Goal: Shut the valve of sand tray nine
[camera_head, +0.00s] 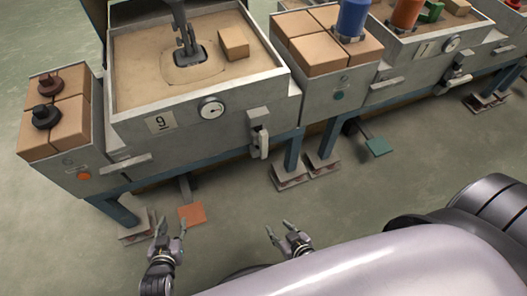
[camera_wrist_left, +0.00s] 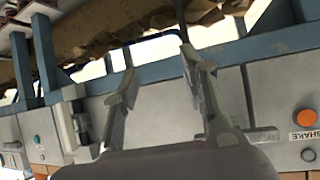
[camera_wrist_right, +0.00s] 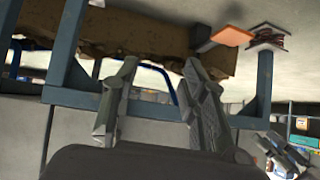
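Sand tray nine (camera_head: 118,75) is a grey box of sand with a "9" plate and a round gauge (camera_head: 211,108) on its front. Its valve (camera_head: 260,140) is at the right end of that front, with a pale handle that appears to hang down. The valve seems to show also at the left of the left wrist view (camera_wrist_left: 75,122). My left gripper (camera_head: 171,228) is open and empty, low in front of the tray, left of the valve. My right gripper (camera_head: 278,232) is open and empty, below and apart from the valve. Neither touches anything.
An orange pedal (camera_head: 191,214) and a green pedal (camera_head: 378,146) are near the floor. Blue legs (camera_head: 118,210) carry the tray. A side shelf with an orange button (camera_head: 84,176) is at left. Another tray (camera_head: 410,60) stands at right. The floor in front is clear.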

